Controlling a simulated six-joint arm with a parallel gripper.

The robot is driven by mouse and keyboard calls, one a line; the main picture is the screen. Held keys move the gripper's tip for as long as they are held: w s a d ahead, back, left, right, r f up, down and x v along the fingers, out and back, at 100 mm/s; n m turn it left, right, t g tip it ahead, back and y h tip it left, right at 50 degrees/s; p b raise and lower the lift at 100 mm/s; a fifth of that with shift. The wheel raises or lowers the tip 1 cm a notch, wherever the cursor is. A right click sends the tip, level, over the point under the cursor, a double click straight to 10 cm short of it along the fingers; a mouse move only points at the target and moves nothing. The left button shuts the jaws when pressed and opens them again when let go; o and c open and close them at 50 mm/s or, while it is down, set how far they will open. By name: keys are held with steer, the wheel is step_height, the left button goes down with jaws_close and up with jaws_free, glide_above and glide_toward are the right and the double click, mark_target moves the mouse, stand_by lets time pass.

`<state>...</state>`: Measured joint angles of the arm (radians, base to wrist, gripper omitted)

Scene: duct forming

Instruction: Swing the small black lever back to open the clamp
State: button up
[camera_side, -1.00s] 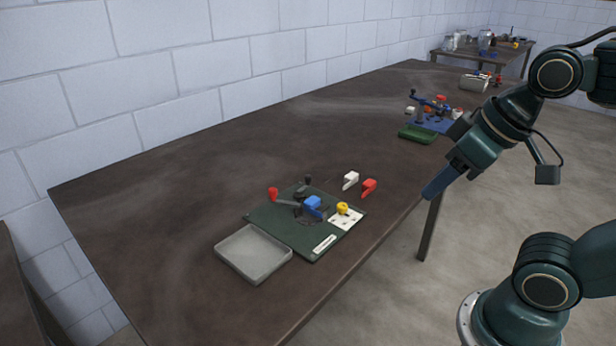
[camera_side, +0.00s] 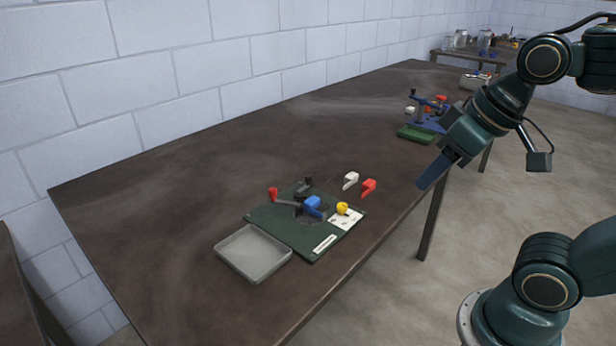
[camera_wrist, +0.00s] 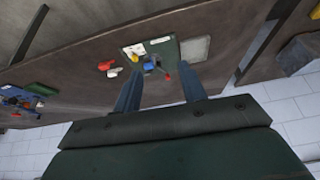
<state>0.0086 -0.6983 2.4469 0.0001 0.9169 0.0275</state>
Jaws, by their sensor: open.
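The forming fixture sits on a dark green base plate (camera_side: 283,236) on the near part of the bench. A small black lever (camera_side: 307,181) stands up at its back, and a longer arm with a red knob (camera_side: 273,193) reaches left. A blue block (camera_side: 313,203) sits near the middle; I cannot tell how the clamp is set. The plate also shows small in the wrist view (camera_wrist: 164,47). My gripper (camera_side: 420,187) is in the air at the bench's right edge, well apart from the fixture. In the wrist view its two fingers (camera_wrist: 160,90) are apart with nothing between them.
A grey tray (camera_side: 253,254) lies at the plate's front left. A yellow piece (camera_side: 342,208) stands on a white card. A white piece (camera_side: 351,179) and a red piece (camera_side: 369,187) lie behind. A blue fixture (camera_side: 428,116) and green tray (camera_side: 416,134) stand farther back.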

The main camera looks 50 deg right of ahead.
steer(key=w+d+r+m+g, duration=0.1)
steer(key=w+r+m, duration=0.15)
steer(key=w, duration=0.35)
steer(key=w+d+r+m, duration=0.1)
steer(key=w+r, duration=0.2)
steer(key=w, duration=0.3)
steer(key=m+g, duration=0.4)
steer(key=m, duration=0.5)
glide_above(308, 176)
step_height(308, 176, down, 16)
steer(key=r, duration=0.1)
steer(key=shift+f, duration=0.25)
step_height(308, 176, down, 14)
steer(key=shift+r, duration=0.1)
jaws_close()
